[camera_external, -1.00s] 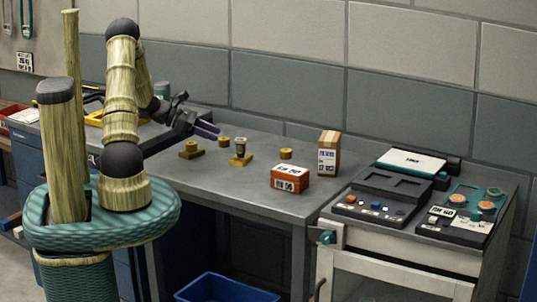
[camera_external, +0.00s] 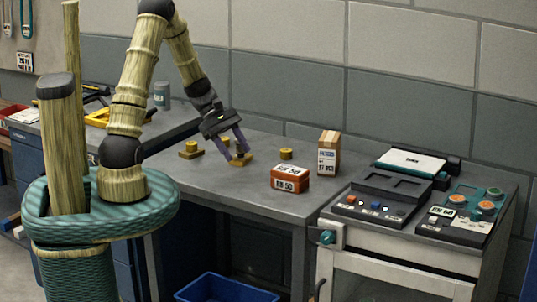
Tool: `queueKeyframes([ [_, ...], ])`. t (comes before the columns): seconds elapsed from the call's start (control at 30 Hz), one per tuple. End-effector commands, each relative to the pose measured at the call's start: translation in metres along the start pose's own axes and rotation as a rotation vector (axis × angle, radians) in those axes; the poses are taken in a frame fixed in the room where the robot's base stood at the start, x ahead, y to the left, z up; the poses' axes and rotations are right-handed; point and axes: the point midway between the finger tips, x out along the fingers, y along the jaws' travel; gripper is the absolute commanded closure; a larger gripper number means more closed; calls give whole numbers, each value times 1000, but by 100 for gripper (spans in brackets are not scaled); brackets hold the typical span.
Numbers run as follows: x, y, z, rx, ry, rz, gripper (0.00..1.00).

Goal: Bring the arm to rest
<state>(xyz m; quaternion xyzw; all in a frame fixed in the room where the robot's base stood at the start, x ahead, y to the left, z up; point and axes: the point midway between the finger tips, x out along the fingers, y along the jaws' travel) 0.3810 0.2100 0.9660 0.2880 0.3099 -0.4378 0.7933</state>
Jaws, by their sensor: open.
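My gripper (camera_external: 239,156) points down at the middle of the grey bench (camera_external: 195,185), with its purple fingers spread. My arm is raised and bent, reaching over the bench from the left.
More yellow stands (camera_external: 191,150) (camera_external: 286,153) are near the gripper. An orange-red box (camera_external: 289,179) and an upright brown box (camera_external: 328,153) stand to the right. A cabinet with control panels (camera_external: 378,208) adjoins the bench. A blue bin (camera_external: 225,290) is below.

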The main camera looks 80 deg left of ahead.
Motion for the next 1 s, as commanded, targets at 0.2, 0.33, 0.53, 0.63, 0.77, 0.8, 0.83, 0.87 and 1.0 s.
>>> queueKeyframes([
  [0.2,19,-30,56,390,144,-216,52],
  [0.33,24,-46,83,634,216,-322,52],
  [0.53,26,-68,121,1028,304,-455,52],
  [0.63,26,-77,139,1233,338,-508,52],
  [0.77,25,-88,164,1506,371,-560,52],
  [0.8,24,-91,172,1591,378,-572,52],
  [0.83,24,-94,178,1654,383,-580,52],
  [0.87,24,-96,184,1712,386,-586,52],
  [1.0,24,-104,202,1914,396,-600,52],
])
